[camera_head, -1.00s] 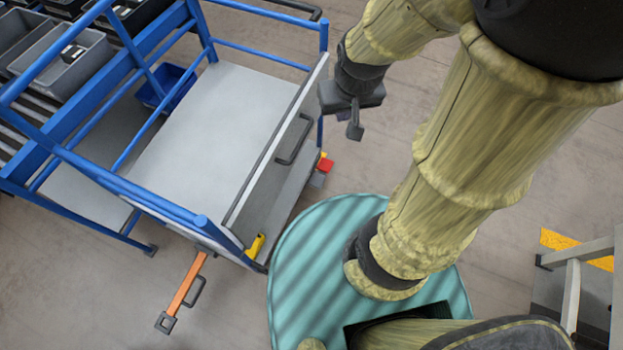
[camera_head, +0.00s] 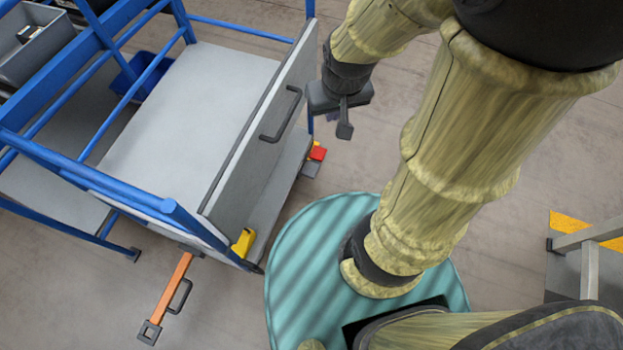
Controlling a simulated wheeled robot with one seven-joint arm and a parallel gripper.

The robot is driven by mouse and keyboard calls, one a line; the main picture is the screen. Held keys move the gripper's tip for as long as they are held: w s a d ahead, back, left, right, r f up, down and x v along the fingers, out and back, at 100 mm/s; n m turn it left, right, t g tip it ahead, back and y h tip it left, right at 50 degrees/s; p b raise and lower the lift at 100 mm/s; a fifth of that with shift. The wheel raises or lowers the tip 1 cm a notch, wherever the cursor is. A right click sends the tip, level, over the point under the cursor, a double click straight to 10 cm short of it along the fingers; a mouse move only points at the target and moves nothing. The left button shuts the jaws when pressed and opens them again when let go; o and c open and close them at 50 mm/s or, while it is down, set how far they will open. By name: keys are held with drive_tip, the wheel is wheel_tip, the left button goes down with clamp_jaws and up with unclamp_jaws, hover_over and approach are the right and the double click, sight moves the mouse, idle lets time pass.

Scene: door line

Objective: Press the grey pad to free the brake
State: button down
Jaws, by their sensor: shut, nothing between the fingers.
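The grey pad (camera_head: 311,169) is small and sits low at the right end of the blue-framed cart, just below a red pad (camera_head: 318,153). A bit of yellow shows above the red pad. My gripper (camera_head: 345,131) is shut and empty, pointing down. In the picture it is a little above and to the right of the pads, beside the cart's grey upright panel (camera_head: 262,130). It appears apart from both pads. Its height above them is hard to tell from this angle.
The cart has a grey deck (camera_head: 190,110) and a black handle (camera_head: 283,115) on its panel. An orange bar (camera_head: 174,288) sticks out at the front beside a yellow block (camera_head: 243,242). A grey frame (camera_head: 588,265) stands at the right. Open floor lies between.

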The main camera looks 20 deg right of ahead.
drive_tip(key=s+f+b+x, duration=0.1)
drive_tip(key=s+b+x, duration=0.2)
drive_tip(key=b+x, duration=0.85)
drive_tip(key=s+b+x, duration=0.2)
drive_tip(key=b+x, duration=0.9)
drive_tip(key=x, duration=0.2)
drive_tip(key=m+g+b, duration=0.3)
drive_tip(key=m+b, duration=0.2)
drive_tip(key=b, duration=0.9)
hover_over(311, 177)
drive_tip(key=s+d, duration=0.1)
drive_tip(key=s, duration=0.2)
wheel_tip(311, 177, down, 23)
drive_tip(key=w+d+f+m+g+y, duration=0.1)
drive_tip(key=w+f+m, duration=0.1)
drive_tip(key=w+f, duration=0.4)
wheel_tip(311, 177, down, 3)
drive_tip(key=shift+d+r+g+y, duration=0.15)
drive_tip(key=shift+g+y, duration=0.15)
drive_tip(key=shift+g, duration=0.1)
drive_tip(key=b+x, duration=0.9)
drive_tip(key=x, duration=0.5)
drive_tip(key=shift+w+b, duration=0.15)
drive_tip(key=shift+b, duration=0.15)
